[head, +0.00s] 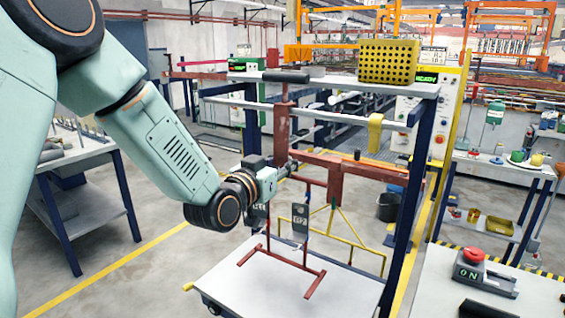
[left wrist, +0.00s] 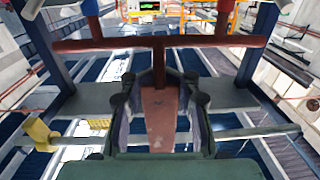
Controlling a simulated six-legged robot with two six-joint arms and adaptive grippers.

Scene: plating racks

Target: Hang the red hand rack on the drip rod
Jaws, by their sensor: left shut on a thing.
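The red hand rack shows in the head view as an upright red-brown stem with a dark handle on top and a long crossbar (head: 375,169) with a leg hanging down. My left gripper (head: 291,168) is by its stem and hides part of the rack. In the left wrist view the fingers (left wrist: 160,112) are shut on the rack's flat stem (left wrist: 158,104). The drip rod (head: 330,117) runs level across the blue-posted stand, and the stem crosses in front of it. I cannot tell whether the rack bears on the rod. My right gripper is not in view.
A yellow hook (head: 375,132) hangs on the rod to the right. A yellow perforated basket (head: 389,61) stands on the shelf above. A red button box (head: 484,272) sits on the right table.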

